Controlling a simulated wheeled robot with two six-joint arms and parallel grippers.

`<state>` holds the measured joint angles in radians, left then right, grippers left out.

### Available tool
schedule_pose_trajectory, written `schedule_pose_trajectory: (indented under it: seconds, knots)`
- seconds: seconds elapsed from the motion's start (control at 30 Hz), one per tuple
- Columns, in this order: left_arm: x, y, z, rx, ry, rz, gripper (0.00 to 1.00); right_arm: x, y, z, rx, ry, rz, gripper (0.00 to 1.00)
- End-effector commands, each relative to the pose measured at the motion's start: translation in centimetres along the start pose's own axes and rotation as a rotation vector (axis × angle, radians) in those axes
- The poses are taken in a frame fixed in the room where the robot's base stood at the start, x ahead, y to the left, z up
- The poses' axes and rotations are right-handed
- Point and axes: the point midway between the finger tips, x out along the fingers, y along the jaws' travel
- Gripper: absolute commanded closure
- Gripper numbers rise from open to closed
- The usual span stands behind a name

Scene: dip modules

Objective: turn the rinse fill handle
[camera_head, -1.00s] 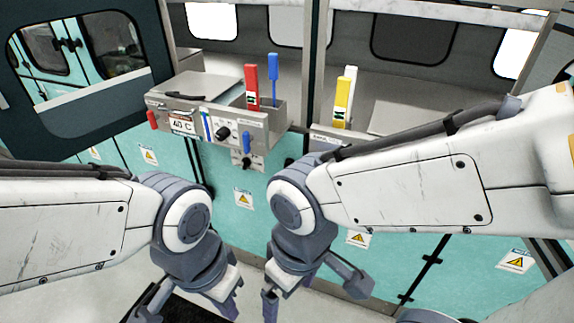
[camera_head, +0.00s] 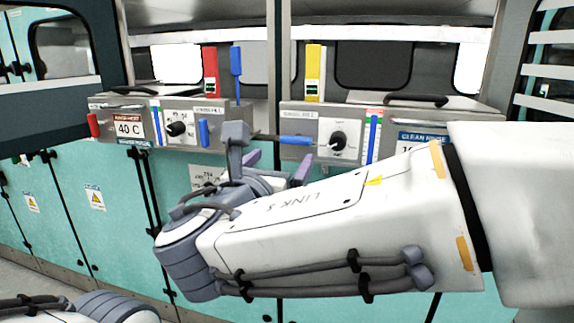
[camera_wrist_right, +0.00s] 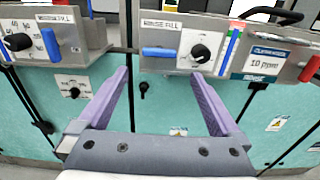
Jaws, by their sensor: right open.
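A horizontal blue handle (camera_head: 295,140) sits on the grey right-hand module, under a label that ends in "FILL"; its first word is hard to read. It also shows in the right wrist view (camera_wrist_right: 159,52). My right gripper (camera_head: 277,164) is open and empty, below and in front of this handle in the head view. In the right wrist view its purple fingers (camera_wrist_right: 161,73) are spread, with the handle beyond and above the gap. They look apart from it. A second blue handle (camera_head: 204,133), upright, is on the left module beside another "FILL" label. My left gripper is out of view.
A black knob (camera_head: 338,141) is right of the horizontal handle, and another (camera_head: 176,129) is on the left module. A red paddle (camera_head: 210,72), a blue one (camera_head: 236,61) and a yellow one (camera_head: 313,72) stand above. Teal cabinet fronts (camera_wrist_right: 245,125) lie below the modules.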

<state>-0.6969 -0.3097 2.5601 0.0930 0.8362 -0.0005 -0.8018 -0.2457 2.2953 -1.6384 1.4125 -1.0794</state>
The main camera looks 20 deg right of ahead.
Motion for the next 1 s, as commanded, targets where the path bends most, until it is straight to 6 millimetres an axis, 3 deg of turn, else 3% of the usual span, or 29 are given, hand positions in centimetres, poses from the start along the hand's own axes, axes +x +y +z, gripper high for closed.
schedule_pose_trajectory:
  seconds: [0.17,0.6,0.8,1.0]
  knots:
    - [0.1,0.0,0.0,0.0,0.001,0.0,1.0,1.5,0.0,0.4,-0.011,-0.017,-0.002,0.0]
    - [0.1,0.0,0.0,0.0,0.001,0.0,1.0,8.8,0.1,0.4,-0.01,-0.014,0.0,0.0]
    - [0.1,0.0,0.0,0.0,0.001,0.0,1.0,10.2,0.1,0.4,-0.01,-0.014,0.003,0.0]
    - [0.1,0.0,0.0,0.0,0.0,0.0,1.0,10.4,0.2,0.4,-0.008,-0.014,0.005,0.0]
